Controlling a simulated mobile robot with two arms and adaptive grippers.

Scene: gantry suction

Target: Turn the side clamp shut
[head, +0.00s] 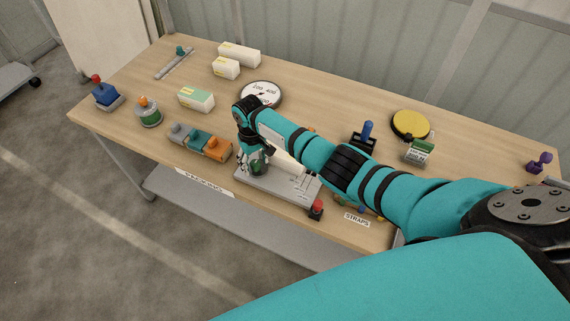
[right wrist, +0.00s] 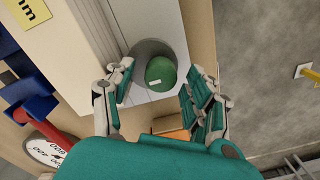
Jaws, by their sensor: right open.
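A green round knob (right wrist: 161,74) with a small white mark, which I take to be the side clamp's, shows in the right wrist view in front of a grey round part. It belongs to the grey fixture plate (head: 258,187) at the table's front edge. My right gripper (right wrist: 160,88) is open, its fingers on either side of the knob with gaps visible; whether either touches it I cannot tell. In the head view my right gripper (head: 255,160) is over the fixture's left end and mostly hides the knob. My left gripper is not in view.
A white block (head: 287,163) lies on the fixture, and a red button (head: 317,207) stands at its right front. Grey, teal and orange blocks (head: 202,142) sit just left. A round dial (head: 263,93) lies behind my arm.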

